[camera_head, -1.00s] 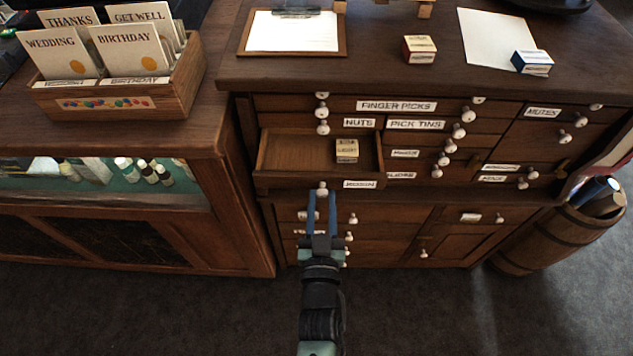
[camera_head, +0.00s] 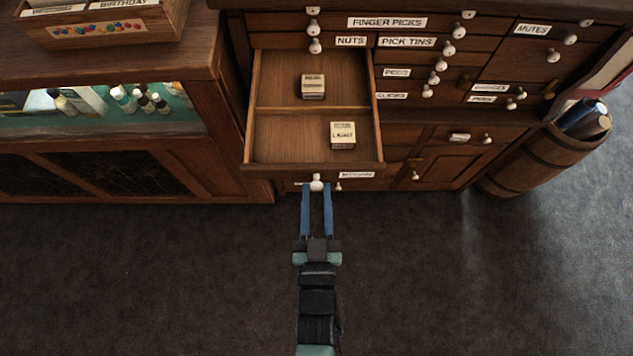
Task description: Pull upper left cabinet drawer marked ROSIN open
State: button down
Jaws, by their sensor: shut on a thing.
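The ROSIN drawer (camera_head: 262,137) is pulled well out of the left side of the dark wooden cabinet (camera_head: 483,62). A divider runs across its inside. One small labelled box (camera_head: 313,86) lies in the rear compartment and another small box (camera_head: 342,134) in the front one. The drawer's label (camera_head: 342,175) shows at a steep angle on its front. My gripper (camera_head: 317,187) has its blue fingers shut on the drawer's white knob (camera_head: 317,181), in front of the drawer.
Shut drawers marked FINGER PICKS (camera_head: 387,22), NUTS (camera_head: 351,41) and PICK TINS (camera_head: 407,41) are above and beside it. A glass-fronted counter (camera_head: 110,70) stands at left, a barrel (camera_head: 540,160) at right. The dark floor (camera_head: 150,280) in front is clear.

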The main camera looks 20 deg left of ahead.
jog(key=c, duration=0.6)
grip_release()
jog(key=shift+s, duration=0.1)
jog(key=b+v, duration=0.1)
jog(key=v, duration=1.2)
